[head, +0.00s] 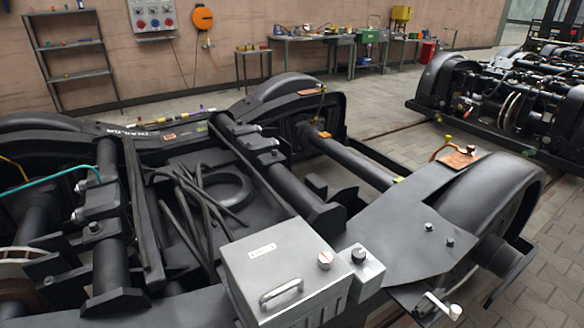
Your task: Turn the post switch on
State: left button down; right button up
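A light grey metal box (270,280) sits on the near part of the dark bogie frame. I cannot tell which of these is the post switch, or whether either knob is on or off. Neither of my grippers shows in the head view.
The bogie frame (420,220) fills the foreground, with dark hoses (190,195) in its middle. A small white crank-like part (440,305) sticks out at the lower right. A second bogie (500,100) stands at the right. Shelves (70,60) and workbenches (340,50) line the back wall.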

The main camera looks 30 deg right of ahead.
aim_at(359, 256)
jog(key=z, duration=1.3)
